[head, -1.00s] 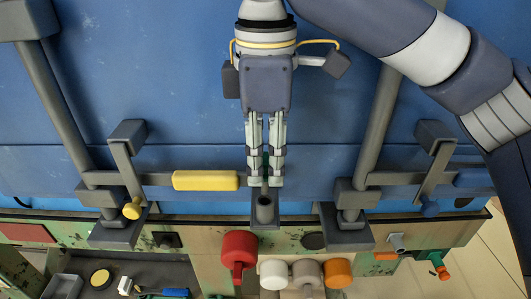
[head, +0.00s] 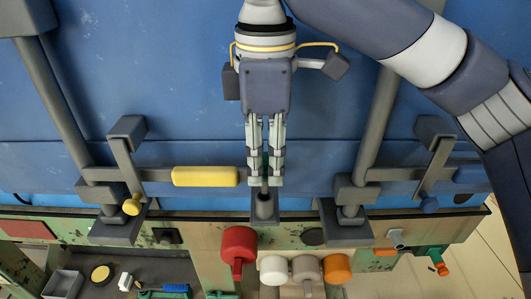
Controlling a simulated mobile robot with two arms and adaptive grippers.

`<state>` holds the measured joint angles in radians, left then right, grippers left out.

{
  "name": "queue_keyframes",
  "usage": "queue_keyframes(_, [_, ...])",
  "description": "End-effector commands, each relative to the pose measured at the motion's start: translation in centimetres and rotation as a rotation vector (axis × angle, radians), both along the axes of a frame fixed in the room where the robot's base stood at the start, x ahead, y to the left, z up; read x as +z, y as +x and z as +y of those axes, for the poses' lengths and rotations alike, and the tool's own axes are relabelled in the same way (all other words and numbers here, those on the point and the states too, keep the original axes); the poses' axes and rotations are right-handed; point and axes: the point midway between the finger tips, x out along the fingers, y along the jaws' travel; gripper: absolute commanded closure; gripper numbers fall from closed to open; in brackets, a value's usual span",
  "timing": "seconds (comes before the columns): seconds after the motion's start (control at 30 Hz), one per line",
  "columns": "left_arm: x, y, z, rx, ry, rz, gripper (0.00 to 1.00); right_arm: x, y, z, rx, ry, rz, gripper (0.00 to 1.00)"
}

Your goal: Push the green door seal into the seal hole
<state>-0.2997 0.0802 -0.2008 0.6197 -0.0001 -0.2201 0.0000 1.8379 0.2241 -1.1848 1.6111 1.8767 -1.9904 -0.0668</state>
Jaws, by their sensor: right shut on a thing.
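My right gripper (head: 265,181) points down the picture in the middle of the head view, its fingers shut on the green door seal (head: 265,158). Only a thin dark green strip of the seal shows between the fingers; the rest is hidden by them. Just below the fingertips is a short grey upright tube with a dark opening on a grey bracket, which looks like the seal hole (head: 264,208). The fingertips are close to the tube's mouth. I cannot tell whether the seal's end is inside it. My left gripper is not in view.
A blue container door (head: 200,110) fills the back, with grey lock bars (head: 375,130) on both sides. A yellow handle (head: 205,177) lies left of the gripper. A bench edge holds a red knob (head: 239,245), white (head: 273,269) and orange (head: 337,268) ones.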

Motion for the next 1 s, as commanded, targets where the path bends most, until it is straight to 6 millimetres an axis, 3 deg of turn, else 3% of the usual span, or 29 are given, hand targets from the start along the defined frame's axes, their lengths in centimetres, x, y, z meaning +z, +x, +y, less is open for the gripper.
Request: queue_keyframes(1.0, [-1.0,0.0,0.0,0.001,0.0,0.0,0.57,-2.6,0.0,0.0,0.0,0.001,-0.001,1.0])
